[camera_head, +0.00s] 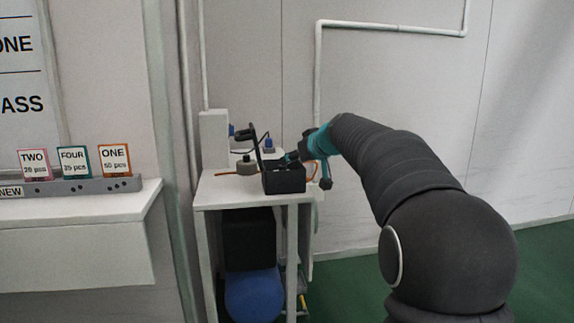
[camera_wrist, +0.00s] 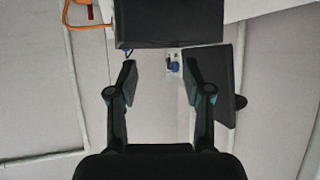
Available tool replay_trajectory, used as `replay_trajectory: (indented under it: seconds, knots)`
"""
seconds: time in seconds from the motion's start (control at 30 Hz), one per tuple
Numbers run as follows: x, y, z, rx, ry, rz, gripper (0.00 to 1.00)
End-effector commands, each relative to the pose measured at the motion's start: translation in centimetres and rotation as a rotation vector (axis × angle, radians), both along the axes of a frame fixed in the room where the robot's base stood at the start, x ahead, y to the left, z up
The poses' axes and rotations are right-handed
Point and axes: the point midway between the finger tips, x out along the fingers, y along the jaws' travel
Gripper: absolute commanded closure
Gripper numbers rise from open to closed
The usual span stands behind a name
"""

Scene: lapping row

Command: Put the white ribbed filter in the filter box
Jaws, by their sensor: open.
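A black open-topped box (camera_head: 284,181) stands at the front right of the small white table, with a raised dark lid (camera_head: 256,152) on its left; I take it to be the filter box. My gripper (camera_head: 291,157) is at the box's upper right edge. In the wrist view my gripper (camera_wrist: 160,82) is open, with nothing seen between its fingers. A dark box side (camera_wrist: 168,22) fills the top there, and a tilted dark panel (camera_wrist: 222,85) shows beyond the right finger. I cannot make out the white ribbed filter in either view; the box's inside is hidden.
The white table (camera_head: 230,190) also bears a grey round part (camera_head: 247,167) and an orange cable or rod at its left. A white shelf (camera_head: 80,212) with small cards juts out at left. Green floor is free at right.

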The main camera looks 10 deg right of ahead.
Motion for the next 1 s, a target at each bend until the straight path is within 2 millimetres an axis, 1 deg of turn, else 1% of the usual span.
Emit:
replay_trajectory:
  seconds: [0.03,0.1,0.23,0.4,0.63,0.73,0.77,0.87,0.9,0.97,1.0]
  knots:
    - [-0.8,-0.3,0.5,0.000,-0.002,-0.002,0.50]
    - [-1.8,-0.6,1.1,-0.001,-0.002,0.000,0.50]
    - [-3.1,-1.2,1.8,-0.001,-0.001,0.000,0.50]
    - [-3.9,-1.4,2.3,-0.001,0.001,0.001,0.50]
    - [-4.1,-1.4,2.3,0.000,0.002,0.001,0.50]
    - [-5.2,-1.0,2.1,0.000,0.017,-0.001,0.50]
    - [-5.8,-0.7,2.0,0.000,0.028,-0.003,0.50]
    - [-9.2,0.4,1.1,0.002,0.082,-0.014,0.50]
    - [-11.0,0.9,0.5,0.003,0.110,-0.020,0.50]
    - [-14.0,1.7,-0.7,0.003,0.159,-0.033,0.50]
    - [-16.0,2.2,-1.5,0.002,0.189,-0.045,0.50]
